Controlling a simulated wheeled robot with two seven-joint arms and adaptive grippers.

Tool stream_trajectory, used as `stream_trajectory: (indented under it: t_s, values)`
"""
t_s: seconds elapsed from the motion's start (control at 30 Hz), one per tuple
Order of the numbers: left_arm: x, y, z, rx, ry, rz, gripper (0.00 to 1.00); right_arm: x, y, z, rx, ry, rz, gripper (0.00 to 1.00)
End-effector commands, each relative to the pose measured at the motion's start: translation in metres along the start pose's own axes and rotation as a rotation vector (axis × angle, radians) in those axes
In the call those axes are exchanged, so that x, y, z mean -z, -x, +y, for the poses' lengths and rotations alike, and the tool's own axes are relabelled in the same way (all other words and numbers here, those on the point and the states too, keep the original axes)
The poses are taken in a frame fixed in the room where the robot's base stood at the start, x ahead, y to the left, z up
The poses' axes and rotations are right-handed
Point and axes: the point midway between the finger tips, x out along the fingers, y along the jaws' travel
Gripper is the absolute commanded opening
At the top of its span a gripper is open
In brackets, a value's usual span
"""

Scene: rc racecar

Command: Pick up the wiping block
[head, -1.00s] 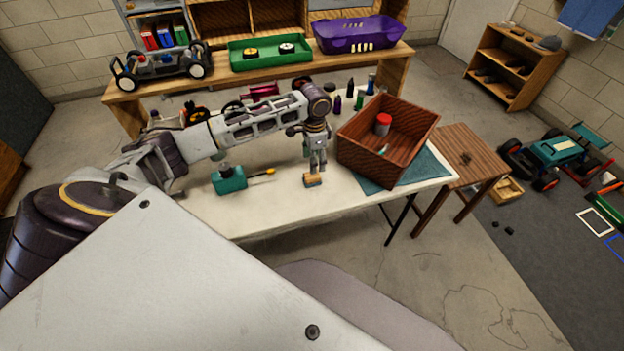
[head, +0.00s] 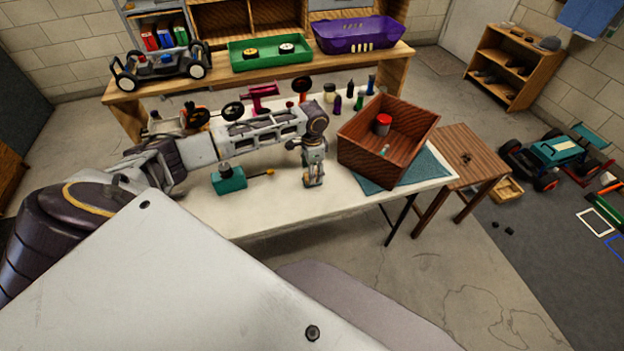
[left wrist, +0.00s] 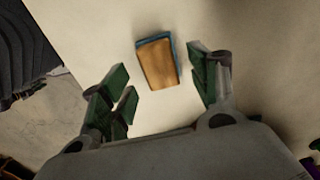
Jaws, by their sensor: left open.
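The wiping block (left wrist: 157,65) has a tan wooden top and a blue-grey layer below. It lies on the pale tabletop in the left wrist view, ahead of and between the spread green-padded fingers of my left gripper (head: 313,180). A gap shows on both sides, and neither finger appears to touch it. In the head view the gripper points down over the block's spot and hides most of it. My left gripper is open and empty. My right gripper is not in view.
A teal box (head: 229,180) with a yellow-tipped tool stands left of the gripper on the white table (head: 255,215). Several bottles stand behind.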

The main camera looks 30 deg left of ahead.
Motion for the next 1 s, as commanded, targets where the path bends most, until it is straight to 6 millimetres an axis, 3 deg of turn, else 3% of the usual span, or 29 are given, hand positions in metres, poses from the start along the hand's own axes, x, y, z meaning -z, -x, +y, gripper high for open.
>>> stream_trajectory:
  t_s: [0.3, 0.8, 1.0]
  values:
    - [-0.002, -0.029, 0.000, 0.002, -0.001, 0.000, 0.61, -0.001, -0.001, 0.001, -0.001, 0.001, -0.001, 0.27]
    - [-0.002, -0.030, 0.000, 0.002, -0.001, 0.000, 0.61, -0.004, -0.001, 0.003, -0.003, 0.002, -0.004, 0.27]
    - [-0.002, -0.030, 0.000, 0.002, -0.001, 0.000, 0.35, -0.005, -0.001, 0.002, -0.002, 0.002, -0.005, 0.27]
